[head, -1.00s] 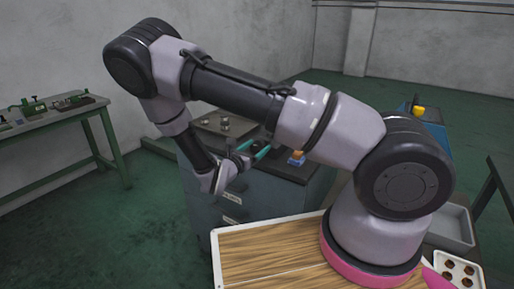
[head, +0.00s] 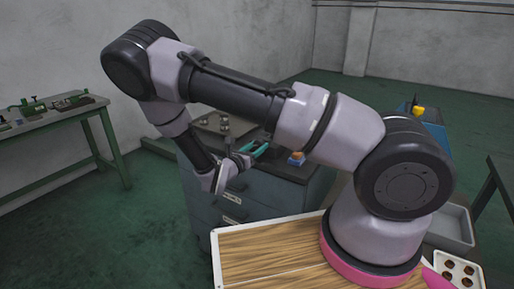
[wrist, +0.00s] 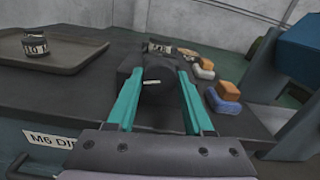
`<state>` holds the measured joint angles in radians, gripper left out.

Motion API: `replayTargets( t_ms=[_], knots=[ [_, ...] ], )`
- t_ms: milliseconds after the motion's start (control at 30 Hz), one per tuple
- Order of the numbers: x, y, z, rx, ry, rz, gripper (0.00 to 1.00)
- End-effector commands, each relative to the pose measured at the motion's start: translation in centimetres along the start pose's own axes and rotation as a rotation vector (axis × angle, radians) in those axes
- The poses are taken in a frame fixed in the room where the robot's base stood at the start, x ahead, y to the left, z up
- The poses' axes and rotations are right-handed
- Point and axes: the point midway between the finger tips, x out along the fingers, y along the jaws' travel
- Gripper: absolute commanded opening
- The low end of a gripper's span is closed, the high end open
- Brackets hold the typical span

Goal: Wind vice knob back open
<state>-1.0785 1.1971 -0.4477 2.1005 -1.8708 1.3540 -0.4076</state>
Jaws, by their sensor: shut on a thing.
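The vice knob (wrist: 160,80) is a dark round part with a short pale mark on its face, in the middle of the wrist view. My gripper (wrist: 159,90) has its two teal fingers on either side of the knob and is shut on it. In the head view my gripper (head: 257,149) is at the front edge of the dark bench top, and the knob is hard to make out there. The rest of the vice is mostly hidden behind the knob and fingers.
A tray (wrist: 50,52) with a labelled metal piece (wrist: 36,44) lies left of the knob. The drawer cabinet (head: 238,207) stands below the bench top. Another bench (head: 50,118) is at far left.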

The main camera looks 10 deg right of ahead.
Motion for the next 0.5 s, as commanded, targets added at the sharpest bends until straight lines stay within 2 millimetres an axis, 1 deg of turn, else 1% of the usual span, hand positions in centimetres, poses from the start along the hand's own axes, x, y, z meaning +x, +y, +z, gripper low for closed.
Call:
replayTargets(
  t_ms=[167,500],
  knots=[
    [-0.07,0.01,0.00,-0.134,-0.001,0.002,0.00],
    [-0.09,-0.04,0.00,-0.455,-0.001,0.003,0.00]
  ],
)
